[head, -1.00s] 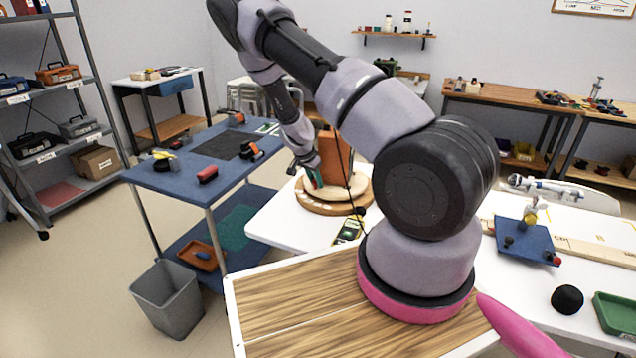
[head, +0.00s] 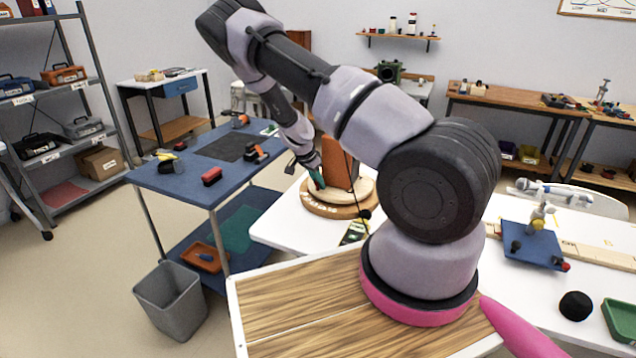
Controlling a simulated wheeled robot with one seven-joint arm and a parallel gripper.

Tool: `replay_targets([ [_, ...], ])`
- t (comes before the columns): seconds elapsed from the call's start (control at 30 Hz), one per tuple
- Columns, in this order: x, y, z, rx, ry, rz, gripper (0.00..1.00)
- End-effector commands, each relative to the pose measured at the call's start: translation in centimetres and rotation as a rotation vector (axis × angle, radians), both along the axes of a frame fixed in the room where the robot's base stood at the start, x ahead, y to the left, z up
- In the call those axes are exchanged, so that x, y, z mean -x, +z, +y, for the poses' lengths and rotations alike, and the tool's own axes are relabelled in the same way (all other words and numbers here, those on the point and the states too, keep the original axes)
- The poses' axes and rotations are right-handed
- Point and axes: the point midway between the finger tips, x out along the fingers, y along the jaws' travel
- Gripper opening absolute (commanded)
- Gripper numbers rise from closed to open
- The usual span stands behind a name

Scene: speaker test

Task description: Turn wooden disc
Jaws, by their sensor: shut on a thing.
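The round wooden disc (head: 355,205) lies on the white table, with a pale upper layer and a browner rim bearing white marks. A brown wooden speaker box (head: 340,160) stands upright on it, partly hidden behind my arm. My gripper (head: 317,179) reaches down from the left to the disc's left side, in front of the box. It is shut at the disc, with a small teal piece at the fingertips. The exact contact is too small to see clearly.
A dark device with a bright screen (head: 354,233) lies close in front of the disc. A blue cart (head: 165,180) with tools stands to the left, a grey bin (head: 170,300) on the floor. A blue board (head: 533,246) and a black dome (head: 575,305) are at right.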

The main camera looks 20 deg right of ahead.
Motion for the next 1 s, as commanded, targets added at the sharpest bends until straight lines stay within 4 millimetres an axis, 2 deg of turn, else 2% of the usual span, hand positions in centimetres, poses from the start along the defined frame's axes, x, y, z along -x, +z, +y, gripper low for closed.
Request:
replay_targets([
  [0.07, -0.2, 0.1, 0.2, -0.002, 0.003, -0.005, 0.0],
  [0.1, -0.2, 0.1, 0.2, -0.002, 0.003, -0.005, 0.39],
  [0.13, -0.2, 0.1, 0.2, -0.002, 0.003, -0.005, 0.51],
  [0.17, -0.2, 0.1, 0.2, -0.002, 0.003, -0.005, 0.58],
  [0.47, -0.1, 0.1, 0.1, -0.001, 0.002, -0.003, 0.58],
  [0.57, -0.1, 0.6, 0.3, 0.0, 0.002, -0.003, 0.58],
  [1.0, 1.0, 8.1, 3.3, -0.001, 0.005, -0.006, 0.58],
])
